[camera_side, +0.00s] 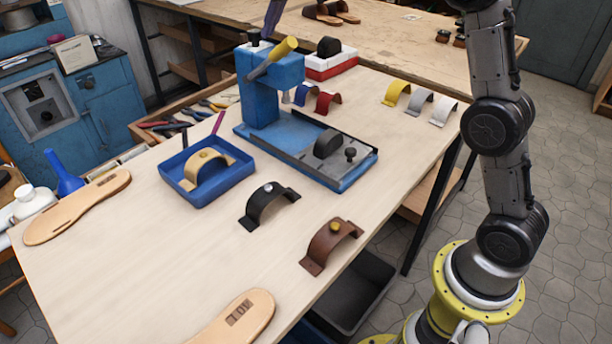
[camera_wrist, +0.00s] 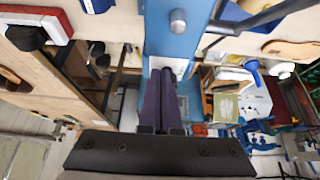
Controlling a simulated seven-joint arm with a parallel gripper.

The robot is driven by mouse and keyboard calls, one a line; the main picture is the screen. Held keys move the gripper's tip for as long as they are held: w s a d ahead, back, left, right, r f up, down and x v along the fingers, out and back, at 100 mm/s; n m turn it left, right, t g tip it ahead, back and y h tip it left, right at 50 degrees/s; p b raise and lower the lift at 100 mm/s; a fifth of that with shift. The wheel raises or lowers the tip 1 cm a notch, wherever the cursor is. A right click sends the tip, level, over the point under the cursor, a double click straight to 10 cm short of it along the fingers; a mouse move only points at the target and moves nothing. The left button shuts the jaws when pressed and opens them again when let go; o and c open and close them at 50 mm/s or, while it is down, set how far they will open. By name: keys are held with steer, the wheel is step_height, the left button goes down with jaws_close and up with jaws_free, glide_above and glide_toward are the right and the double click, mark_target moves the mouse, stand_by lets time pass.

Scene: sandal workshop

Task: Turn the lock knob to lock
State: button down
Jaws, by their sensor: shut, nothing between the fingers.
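A blue press (camera_side: 264,97) stands on the workbench, with a yellow-ended lever (camera_side: 285,47) across its head. A small dark knob (camera_side: 253,36) is on top of the head, and another black knob (camera_side: 350,154) is on the dark plate of its base. I cannot tell for certain which is the lock knob. The wrist view shows a grey round knob (camera_wrist: 178,20) on blue metal (camera_wrist: 178,42). My gripper (camera_side: 270,33) comes down from above at the press head; its dark purple fingers (camera_wrist: 167,74) are shut and empty. Contact with a knob cannot be made out.
A blue tray (camera_side: 176,193) holds a tan strap (camera_side: 207,168). A black strap (camera_side: 268,203) and brown strap (camera_side: 330,246) lie in front. A red-and-white block (camera_side: 330,66) stands behind the press. Coloured straps (camera_side: 397,92) lie at right.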

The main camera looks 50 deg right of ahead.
steer(key=shift+w+a, duration=0.1)
steer(key=shift+w, duration=0.05)
steer(key=shift+a, duration=0.2)
stand_by(0.3)
steer(key=shift+a, duration=0.85)
steer(key=shift+s, duration=0.35)
step_height(320, 180, up, 6)
stand_by(0.5)
steer(key=shift+a, duration=0.1)
